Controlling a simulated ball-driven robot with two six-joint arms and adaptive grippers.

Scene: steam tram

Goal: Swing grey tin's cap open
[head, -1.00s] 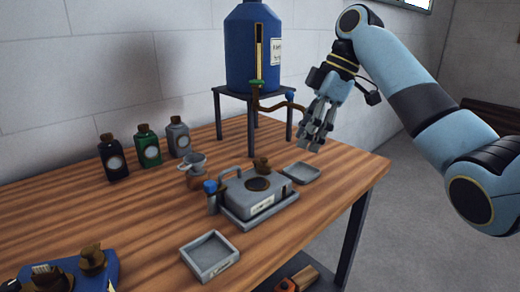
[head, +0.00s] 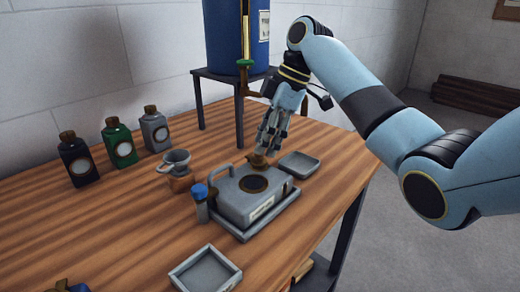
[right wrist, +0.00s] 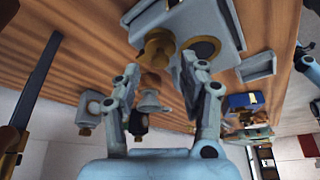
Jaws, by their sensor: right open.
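A flat grey tin (head: 232,208) with a carrying handle lies on a tray on the table in the head view. Its top has a dark round disc with a brass-coloured rim (head: 253,183), and a brass cap-like knob (head: 257,161) stands at its far edge. In the right wrist view the tin (right wrist: 218,15) is at the top, with the knob (right wrist: 159,45) beside the ringed disc. My right gripper (head: 267,146) is open, pointing down just above the knob; in its wrist view the fingers (right wrist: 160,75) stand apart with nothing gripped.
Black (head: 77,162), green (head: 120,146) and grey (head: 156,132) bottles stand at the back left. A grey funnel-like cup (head: 174,161) and a blue-topped vial (head: 200,203) are left of the tin. Empty shallow trays (head: 206,270) (head: 299,164) lie in front and right. A blue drum (head: 222,40) stands behind.

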